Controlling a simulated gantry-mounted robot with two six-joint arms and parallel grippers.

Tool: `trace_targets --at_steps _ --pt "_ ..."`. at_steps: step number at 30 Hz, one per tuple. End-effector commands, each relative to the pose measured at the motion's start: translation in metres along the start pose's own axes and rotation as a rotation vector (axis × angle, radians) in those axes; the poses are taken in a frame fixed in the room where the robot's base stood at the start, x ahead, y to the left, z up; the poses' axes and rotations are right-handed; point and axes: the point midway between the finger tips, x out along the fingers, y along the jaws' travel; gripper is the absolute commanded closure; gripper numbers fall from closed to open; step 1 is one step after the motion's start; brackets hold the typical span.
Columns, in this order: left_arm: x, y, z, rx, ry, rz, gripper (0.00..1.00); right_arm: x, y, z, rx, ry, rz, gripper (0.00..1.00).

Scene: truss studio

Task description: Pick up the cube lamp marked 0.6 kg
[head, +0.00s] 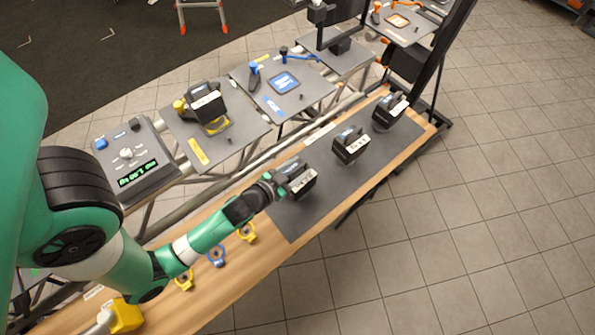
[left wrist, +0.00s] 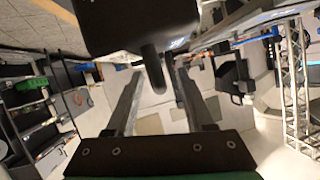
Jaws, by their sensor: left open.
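Three black cube lamps stand in a row on the dark mat (head: 299,220) of the wooden bench: a near one (head: 303,184), a middle one (head: 350,146) and a far one (head: 388,112). Each has a pale label, too small to read, so I cannot tell which is 0.6 kg. My left gripper (head: 279,184) is at the near lamp's left side. In the left wrist view the open fingers (left wrist: 158,85) reach forward, with a dark block (left wrist: 130,28) and a rounded peg in front of them. Contact is not clear. My right gripper is not in view.
Another black lamp (head: 207,104) stands on a truss-mounted plate behind the bench. A console with a green display (head: 137,174) is at left. Yellow and blue clamps (head: 216,256) lie on the bench beneath my arm. The tiled floor at right is clear.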

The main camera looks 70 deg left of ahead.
Motion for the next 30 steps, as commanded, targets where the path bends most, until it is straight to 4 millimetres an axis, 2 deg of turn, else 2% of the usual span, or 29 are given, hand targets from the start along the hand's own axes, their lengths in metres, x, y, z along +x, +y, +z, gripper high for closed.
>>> trace_targets --at_steps 7,16,30 --pt "0.0032 0.0 0.0001 -0.001 0.0 0.0 0.47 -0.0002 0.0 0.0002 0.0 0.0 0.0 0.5" --pt "0.003 0.0 0.0001 -0.001 0.0 0.0 1.0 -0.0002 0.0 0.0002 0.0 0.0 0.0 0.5" --pt "0.0029 0.0 0.0002 0.0 0.0 0.0 1.0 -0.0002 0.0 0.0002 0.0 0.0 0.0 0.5"
